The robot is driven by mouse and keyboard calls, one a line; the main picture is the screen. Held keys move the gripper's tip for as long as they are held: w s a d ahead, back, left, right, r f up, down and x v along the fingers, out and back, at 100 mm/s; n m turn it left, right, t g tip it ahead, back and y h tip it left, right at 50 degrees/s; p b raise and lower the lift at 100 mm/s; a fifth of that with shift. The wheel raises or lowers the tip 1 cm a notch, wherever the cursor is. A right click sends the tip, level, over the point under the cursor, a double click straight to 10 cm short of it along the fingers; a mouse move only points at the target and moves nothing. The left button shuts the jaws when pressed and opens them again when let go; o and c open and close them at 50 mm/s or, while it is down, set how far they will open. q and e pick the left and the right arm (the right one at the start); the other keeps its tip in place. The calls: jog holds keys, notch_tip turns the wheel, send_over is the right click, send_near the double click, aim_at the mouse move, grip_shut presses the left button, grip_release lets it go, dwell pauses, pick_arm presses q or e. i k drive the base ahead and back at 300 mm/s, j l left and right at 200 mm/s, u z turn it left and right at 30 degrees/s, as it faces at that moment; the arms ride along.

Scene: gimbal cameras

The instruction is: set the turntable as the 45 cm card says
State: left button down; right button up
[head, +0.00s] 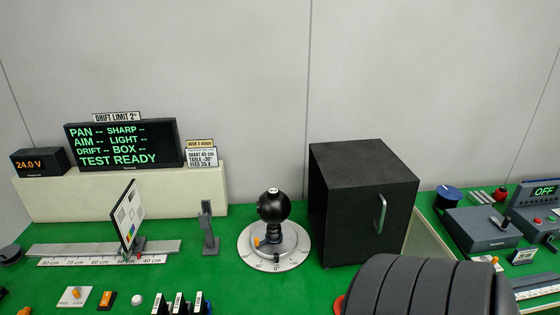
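The turntable (248,257) is a round white disc with degree marks on the green bench; its 0° mark faces the front. A black ball-shaped camera unit (272,207) sits on its grey hub, with an orange part (257,241) at the left of the hub. The small white card (202,157) on the cream ledge seems to read "CHART 45 cm, TABLE -30°, FEED 25 V"; its print is small. A tilted white chart (129,214) stands on the rail near the 50 cm mark. Neither of my grippers is in view.
A black box (345,215) with a handle stands close right of the turntable. A dark ribbed shape (415,288) covers the lower right. A grey post (208,228) stands left. The screen (125,145) reads "TEST READY"; the meter (38,162) shows 24.0 V. Switches line the front left.

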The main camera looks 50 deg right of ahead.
aim_at(275, 251)
jog(key=l+z, duration=0.15)
jog(key=z, duration=1.45)
